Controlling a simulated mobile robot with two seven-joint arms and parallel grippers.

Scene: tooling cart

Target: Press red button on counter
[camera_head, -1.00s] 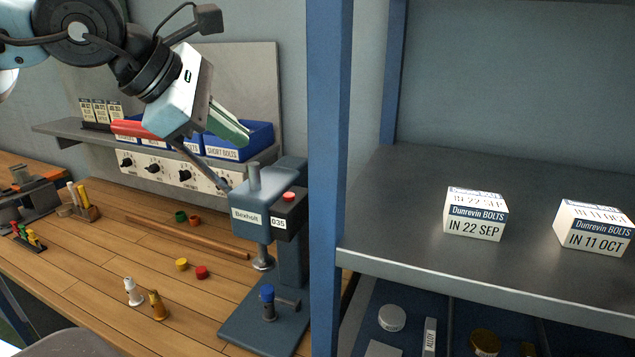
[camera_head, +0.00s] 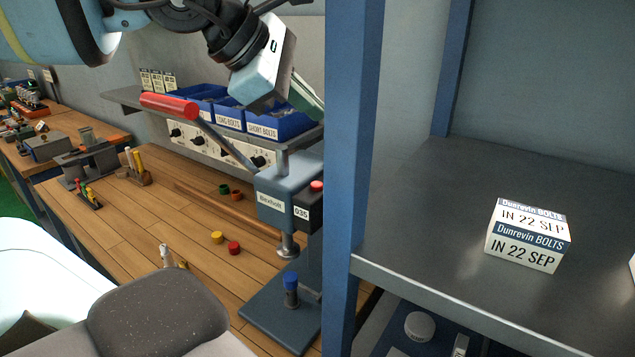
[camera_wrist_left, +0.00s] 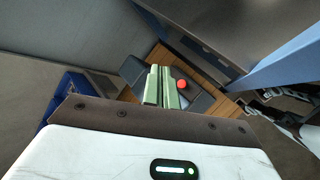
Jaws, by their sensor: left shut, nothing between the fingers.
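The red button (camera_head: 317,186) sits on top of a dark box on the right side of the grey bench press labelled Bexholt 035 (camera_head: 271,203). My left gripper (camera_head: 311,106) hangs above the press, its pale green fingers angled down to the right, with their ends partly hidden by the blue post. In the left wrist view the fingers (camera_wrist_left: 162,87) are shut together and empty. The red button (camera_wrist_left: 182,84) shows just right of the fingertips there, apart from them. My right gripper is not in view.
The blue upright post (camera_head: 351,150) stands close to the right of the press and button. A metal shelf (camera_head: 430,220) with a bolts box (camera_head: 528,235) lies beyond it. Blue bolt bins (camera_head: 280,124) stand behind. The press's red-handled lever (camera_head: 170,106) sticks up to the left.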

